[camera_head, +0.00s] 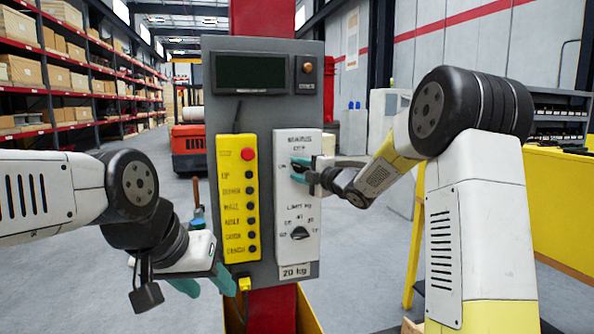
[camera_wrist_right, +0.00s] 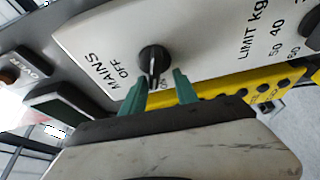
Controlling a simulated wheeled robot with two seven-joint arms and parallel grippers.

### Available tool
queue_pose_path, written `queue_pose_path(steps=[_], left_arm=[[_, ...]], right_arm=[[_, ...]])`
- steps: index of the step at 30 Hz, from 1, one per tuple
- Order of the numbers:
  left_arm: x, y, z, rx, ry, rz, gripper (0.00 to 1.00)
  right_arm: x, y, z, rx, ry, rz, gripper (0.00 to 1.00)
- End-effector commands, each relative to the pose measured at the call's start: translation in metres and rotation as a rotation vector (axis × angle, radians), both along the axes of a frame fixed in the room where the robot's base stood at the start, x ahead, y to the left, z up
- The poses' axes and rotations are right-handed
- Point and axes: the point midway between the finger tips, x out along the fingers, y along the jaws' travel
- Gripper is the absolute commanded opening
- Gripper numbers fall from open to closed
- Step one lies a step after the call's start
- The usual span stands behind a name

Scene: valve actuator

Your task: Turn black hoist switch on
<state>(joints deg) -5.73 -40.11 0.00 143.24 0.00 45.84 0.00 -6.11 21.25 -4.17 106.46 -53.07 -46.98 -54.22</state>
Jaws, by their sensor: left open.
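The black hoist switch (camera_wrist_right: 153,60) is a round knob beside the MAINS lettering on a white panel (camera_head: 297,255). In the right wrist view its raised ridge points down toward the fingers, close to the partly hidden ON lettering; OFF is readable to its left. My right gripper (camera_head: 298,171) is at the upper part of the white panel and hides most of the knob in the head view. Its teal fingers (camera_wrist_right: 159,88) are apart, one on each side of the ridge's end; I cannot tell whether they touch it. My left gripper (camera_head: 206,283) is open and empty, low left of the panel.
A yellow control box (camera_head: 237,200) with several buttons and a red one sits left of the white panel. A LIMIT kg knob (camera_head: 299,233) is below the switch. A dark display (camera_head: 250,73) is above. A yellow bench (camera_head: 565,215) stands at right.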

Motion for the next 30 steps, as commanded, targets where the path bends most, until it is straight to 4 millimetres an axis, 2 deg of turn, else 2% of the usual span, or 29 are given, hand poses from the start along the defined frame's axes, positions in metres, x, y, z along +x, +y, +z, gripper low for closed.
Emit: queue_pose_path(steps=[12,16,23,24,27,30], left_arm=[[0.000,0.000,0.000,0.000,0.000,0.000,0.49],[0.000,0.000,0.000,0.000,0.000,0.000,0.49],[0.000,0.000,0.000,0.000,0.000,0.000,0.49],[0.000,0.000,0.000,0.000,0.000,0.000,0.49],[0.000,0.000,0.000,0.000,0.000,0.000,0.49],[0.000,0.000,0.000,0.000,0.000,0.000,0.49]], right_arm=[[-0.050,-0.042,-0.001,-0.001,0.001,-0.005,0.35],[-0.057,-0.047,-0.001,-0.001,0.001,-0.005,0.35],[-0.058,-0.047,-0.001,-0.001,0.001,-0.003,0.35],[-0.058,-0.047,-0.001,-0.001,0.001,-0.003,0.36],[-0.057,-0.047,-0.002,0.032,0.014,-0.007,0.56],[-0.054,-0.051,-0.002,0.186,0.073,-0.028,0.76]])
